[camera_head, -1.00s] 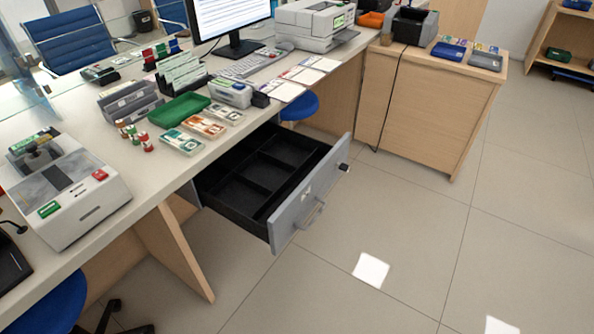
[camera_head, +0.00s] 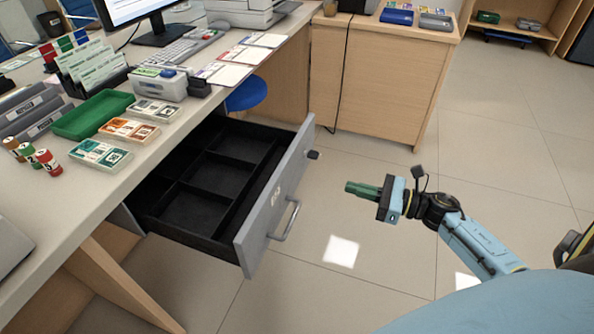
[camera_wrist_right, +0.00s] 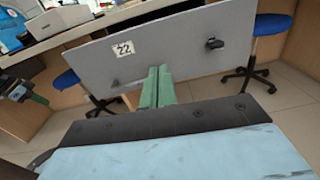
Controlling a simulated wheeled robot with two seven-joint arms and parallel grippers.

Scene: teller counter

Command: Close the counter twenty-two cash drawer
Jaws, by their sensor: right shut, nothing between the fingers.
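The cash drawer (camera_head: 262,222) is pulled out under the counter, with a grey front, a bar handle (camera_head: 287,220) and black empty compartments. Its front also shows in the right wrist view (camera_wrist_right: 185,50), with a label reading 22 and a dark knob (camera_wrist_right: 214,43). My right gripper (camera_head: 348,187) is shut and empty, to the right of the drawer front in the head view and apart from it. In the right wrist view its green fingers (camera_wrist_right: 158,75) point at the drawer front. My left gripper is not in the head view; a dark gripper-like part shows at the left edge of the wrist view.
The counter top (camera_head: 55,205) holds a green tray (camera_head: 92,114), banknote bundles (camera_head: 128,130), a keyboard and a monitor. A blue stool (camera_head: 248,94) stands behind the drawer. A wooden cabinet (camera_head: 385,85) stands beyond. The floor right of the drawer is clear.

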